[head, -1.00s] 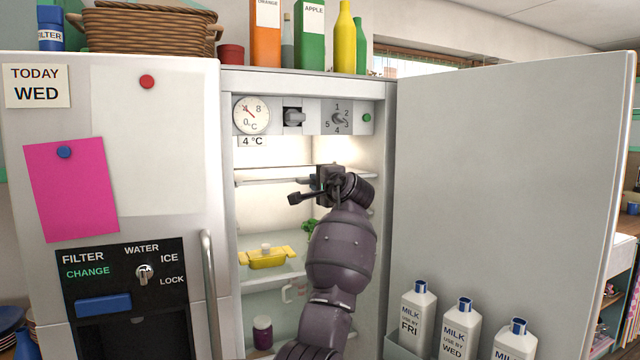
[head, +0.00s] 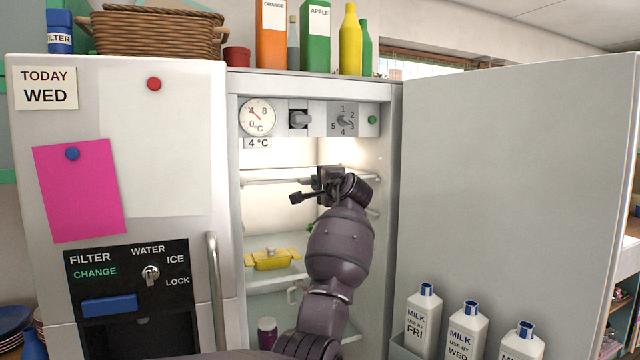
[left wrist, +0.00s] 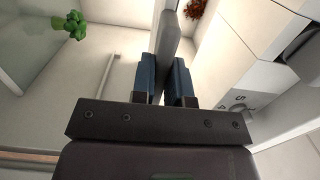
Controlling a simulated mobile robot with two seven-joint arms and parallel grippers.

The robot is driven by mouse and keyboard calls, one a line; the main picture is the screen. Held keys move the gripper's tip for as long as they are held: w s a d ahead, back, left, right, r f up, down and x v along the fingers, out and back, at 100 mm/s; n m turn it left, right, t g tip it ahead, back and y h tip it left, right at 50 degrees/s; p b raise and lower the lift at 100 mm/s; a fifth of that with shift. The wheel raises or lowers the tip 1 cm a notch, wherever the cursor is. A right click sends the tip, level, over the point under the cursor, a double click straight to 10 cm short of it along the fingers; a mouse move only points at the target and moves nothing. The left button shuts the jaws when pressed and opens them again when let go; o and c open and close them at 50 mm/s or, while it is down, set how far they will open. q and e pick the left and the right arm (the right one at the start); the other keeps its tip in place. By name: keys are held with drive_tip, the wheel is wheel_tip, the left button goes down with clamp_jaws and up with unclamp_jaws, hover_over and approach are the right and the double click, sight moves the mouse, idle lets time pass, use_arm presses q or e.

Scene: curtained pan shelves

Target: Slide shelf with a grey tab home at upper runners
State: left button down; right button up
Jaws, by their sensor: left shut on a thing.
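The shelf (head: 268,182) shows in the head view as a thin pale edge across the upper part of the open fridge, below the dial panel. My arm hides its middle and much of its right part. My left gripper (head: 318,184) is at the shelf's front, at about its height. In the left wrist view the gripper (left wrist: 168,85) has its blue pads closed on both sides of a grey tab (left wrist: 170,45). I cannot tell how far in the shelf sits on its runners. My right gripper is not in view.
A yellow dish (head: 272,261) stands on the shelf below, with a dark jar (head: 267,332) lower down. The open door (head: 510,190) with milk bottles (head: 423,315) bounds the right. The closed left door and its handle (head: 214,290) bound the left.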

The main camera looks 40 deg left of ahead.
use_arm(q)
drive_tip(key=shift+w+a+r, duration=0.1)
drive_tip(key=shift+a, duration=0.15)
idle(0.8)
drive_tip(key=c, duration=1.1)
unclamp_jaws()
drive_tip(key=shift+o, duration=0.2)
drive_tip(key=shift+d, duration=0.1)
drive_tip(key=b+v, duration=0.2)
drive_tip(key=v, duration=0.8)
drive_tip(key=shift+d+b, duration=0.25)
drive_tip(key=shift+b, duration=0.05)
